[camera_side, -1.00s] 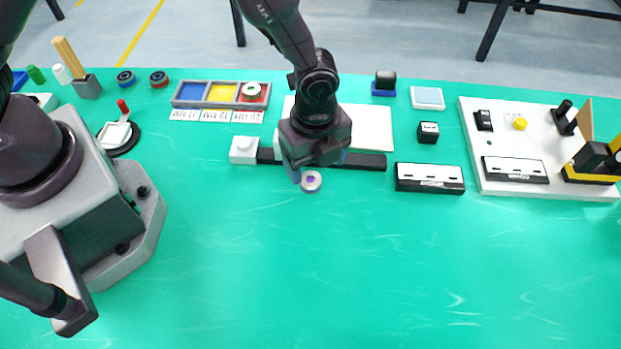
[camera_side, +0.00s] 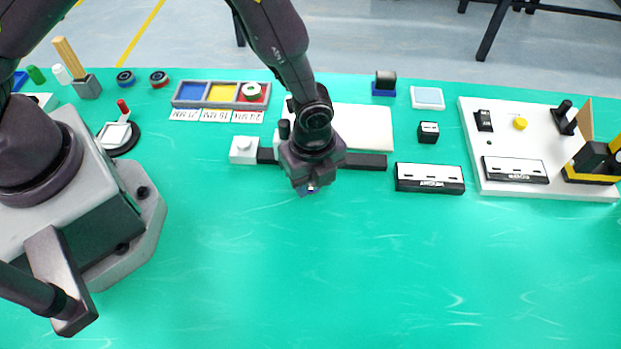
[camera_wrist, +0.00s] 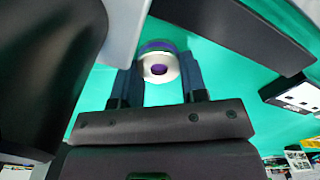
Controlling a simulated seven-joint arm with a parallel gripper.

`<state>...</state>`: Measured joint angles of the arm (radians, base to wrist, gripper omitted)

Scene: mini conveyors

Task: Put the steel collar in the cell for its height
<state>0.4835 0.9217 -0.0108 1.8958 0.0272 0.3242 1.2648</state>
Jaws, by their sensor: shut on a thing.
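The steel collar (camera_wrist: 158,62), a pale ring with a purple centre and a purple band, sits between the fingers of my gripper (camera_wrist: 157,85) in the wrist view. My gripper is shut on it. In the side view my gripper (camera_side: 309,188) points down and hides most of the collar. I cannot tell whether the collar touches the mat. The three-cell tray (camera_side: 204,104) stands behind and to the left, with a blue cell (camera_side: 190,92), a yellow cell (camera_side: 222,93) and a red cell. Another pale ring (camera_side: 252,90) with a green middle lies in the red cell. White labels front the cells.
A white block (camera_side: 243,150) and dark bar (camera_side: 362,162) lie right behind my gripper, with a white plate (camera_side: 365,128) beyond. A black-and-white box (camera_side: 430,178) stands to the right. The green mat (camera_side: 330,270) in front is clear.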

